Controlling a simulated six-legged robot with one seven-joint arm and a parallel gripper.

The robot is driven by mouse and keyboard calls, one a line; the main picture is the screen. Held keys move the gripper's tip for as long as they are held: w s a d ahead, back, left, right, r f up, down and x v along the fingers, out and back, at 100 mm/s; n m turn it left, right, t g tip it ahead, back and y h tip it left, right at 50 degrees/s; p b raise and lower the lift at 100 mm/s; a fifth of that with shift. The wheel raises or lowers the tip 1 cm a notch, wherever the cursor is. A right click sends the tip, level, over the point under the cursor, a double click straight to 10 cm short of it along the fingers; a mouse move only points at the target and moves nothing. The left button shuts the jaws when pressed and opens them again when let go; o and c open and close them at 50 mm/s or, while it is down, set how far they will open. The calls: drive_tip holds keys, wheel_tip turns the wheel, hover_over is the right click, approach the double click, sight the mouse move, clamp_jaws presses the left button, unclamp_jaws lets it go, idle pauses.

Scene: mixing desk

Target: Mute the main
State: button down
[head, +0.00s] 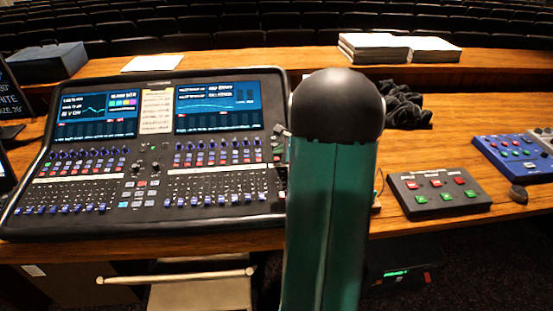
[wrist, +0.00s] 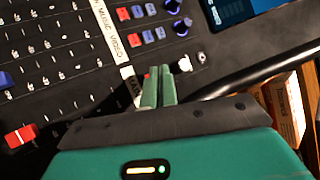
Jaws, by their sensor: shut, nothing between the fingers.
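The mixing desk (head: 150,205) stands on the wooden table at the left in the head view, with two lit screens, rows of knobs, buttons and faders. In the wrist view the white label strip (wrist: 108,28) reads MUSIC, VIDEO, and its MAIN end is partly hidden by my fingers. My gripper (wrist: 162,72) is shut and empty, its green fingertips over the panel at that end of the strip. A bit of red shows right at the fingertips, mostly covered. I cannot tell whether they touch it. A red fader cap (wrist: 20,136) sits at the lower left.
Red buttons (wrist: 123,14) and blue buttons lie beyond the strip. In the head view my arm hides the desk's right edge. A small button box (head: 438,192) and a blue box (head: 515,155) stand at the right. Papers (head: 375,47) lie at the back.

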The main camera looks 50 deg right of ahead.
drive_tip(key=shift+s+a+r, duration=0.1)
drive_tip(key=shift+r, duration=1.15)
drive_tip(key=shift+s+a+r, duration=0.1)
drive_tip(key=shift+r, duration=1.15)
drive_tip(key=a+r+n+g+y, duration=0.1)
drive_tip(key=a+r+n, duration=0.25)
drive_tip(key=a, duration=0.45)
drive_tip(key=s+a+r+n+g+y, duration=0.15)
drive_tip(key=a+n, duration=0.25)
drive_tip(key=a, duration=0.4)
drive_tip(key=a+r+n+y, duration=0.1)
drive_tip(key=a+r+n, duration=0.25)
drive_tip(key=a, duration=0.55)
drive_tip(key=s+a+n+g+h, duration=0.2)
drive_tip(key=s+a+n+h, duration=0.1)
drive_tip(key=s+a+n, duration=1.2)
drive_tip(key=shift+s+r, duration=0.2)
drive_tip(key=shift+s, duration=0.2)
